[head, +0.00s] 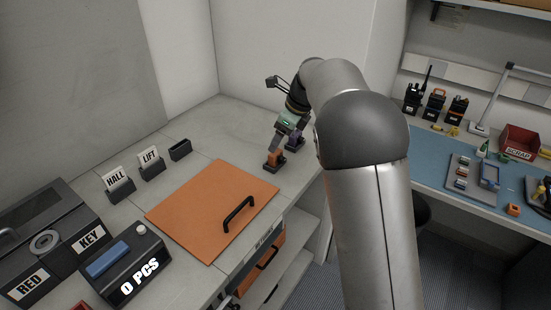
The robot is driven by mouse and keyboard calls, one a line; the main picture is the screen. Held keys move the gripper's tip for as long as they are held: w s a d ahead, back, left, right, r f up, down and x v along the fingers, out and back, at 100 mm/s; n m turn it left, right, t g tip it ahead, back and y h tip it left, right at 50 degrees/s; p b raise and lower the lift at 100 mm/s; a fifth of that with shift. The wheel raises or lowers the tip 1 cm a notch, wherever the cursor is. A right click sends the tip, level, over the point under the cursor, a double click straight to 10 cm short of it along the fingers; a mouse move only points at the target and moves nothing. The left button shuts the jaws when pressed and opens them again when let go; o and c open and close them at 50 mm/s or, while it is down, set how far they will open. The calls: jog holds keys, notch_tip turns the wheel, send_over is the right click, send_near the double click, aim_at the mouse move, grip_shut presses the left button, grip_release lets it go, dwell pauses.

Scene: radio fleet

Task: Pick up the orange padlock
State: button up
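I cannot surely make out the orange padlock. A small orange block (513,210) lies at the front edge of the blue bench mat on the right; it is too small to name for certain. Another orange piece (274,156) sits in a dark cradle on the pale counter, behind the orange board. My gripper (278,143) points down just above this cradle, far from the right bench. Its fingers are small and partly merge with the things behind them, so I cannot tell whether they are open or touching the orange piece.
An orange board (195,215) with a black handle covers the counter's middle. HALL (118,182) and LIFT (150,162) card holders and a counter box (125,268) stand left. The right bench holds radios (412,97), a grey tray (460,190) and a red SCRAP bin (519,141).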

aim_at(273, 157)
jog(key=x, duration=0.3)
jog(key=p+x, duration=0.1)
jog(key=x, duration=0.1)
jog(key=shift+w, duration=0.4)
grip_shut()
